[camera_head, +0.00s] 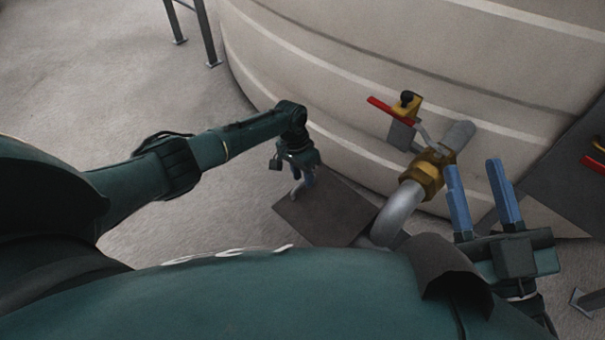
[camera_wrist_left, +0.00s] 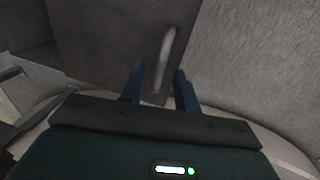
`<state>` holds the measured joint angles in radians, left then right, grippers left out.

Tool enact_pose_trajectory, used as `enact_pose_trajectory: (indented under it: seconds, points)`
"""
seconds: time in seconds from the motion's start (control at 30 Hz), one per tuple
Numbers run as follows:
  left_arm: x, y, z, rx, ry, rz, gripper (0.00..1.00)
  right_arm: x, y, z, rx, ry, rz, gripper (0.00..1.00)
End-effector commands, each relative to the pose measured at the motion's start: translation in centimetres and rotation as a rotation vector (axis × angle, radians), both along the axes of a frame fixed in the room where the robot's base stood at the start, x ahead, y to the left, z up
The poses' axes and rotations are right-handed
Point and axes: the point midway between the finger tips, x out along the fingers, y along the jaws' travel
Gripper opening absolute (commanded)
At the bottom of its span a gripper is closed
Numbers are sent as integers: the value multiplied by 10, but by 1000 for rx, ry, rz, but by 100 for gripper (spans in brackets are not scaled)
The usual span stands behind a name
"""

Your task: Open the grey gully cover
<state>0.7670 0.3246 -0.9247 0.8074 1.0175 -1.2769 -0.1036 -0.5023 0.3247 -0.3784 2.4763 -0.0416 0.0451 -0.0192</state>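The grey gully cover (camera_head: 325,212) is a dark square plate lying flat on the floor beside the big tank. Its light, curved handle (camera_wrist_left: 166,55) stands out in the left wrist view, where the cover (camera_wrist_left: 95,35) also shows. My left gripper (camera_head: 301,182) is over the cover's far left part, pointing down. In the left wrist view its blue fingers (camera_wrist_left: 158,80) are apart, with the lower end of the handle between them and gaps on both sides. I cannot tell how deep the handle sits between them. My right gripper (camera_head: 472,168) is open and empty, at the right.
A large cream tank (camera_head: 330,90) stands just behind the cover. A grey pipe (camera_head: 402,210) with a brass valve (camera_head: 425,172) and red lever (camera_head: 390,111) rises right of it. Bare floor (camera_head: 90,75) lies to the left.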

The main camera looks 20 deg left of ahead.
Motion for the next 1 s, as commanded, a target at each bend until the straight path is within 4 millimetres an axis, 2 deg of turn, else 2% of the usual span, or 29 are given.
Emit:
enact_pose_trajectory:
  seconds: [0.23, 0.37, 0.47, 0.8, 1.0]
  points:
    - [0, 0, 1, -1, 1, 0, 32, 0, 0, 0, 0, 2, 0, 36]
    - [1, 2, 13, -1, 1, 0, 32, -1, 0, 3, 1, 28, 2, 36]
    - [2, 5, 32, 0, -1, 0, 32, -10, 4, -19, 10, 165, 1, 36]
    - [7, 18, 104, 0, 0, 0, 32, -9, -4, -17, -83, 172, -55, 36]
    - [9, 23, 125, 1, 1, 0, 32, -10, -6, -19, -116, 169, -69, 36]
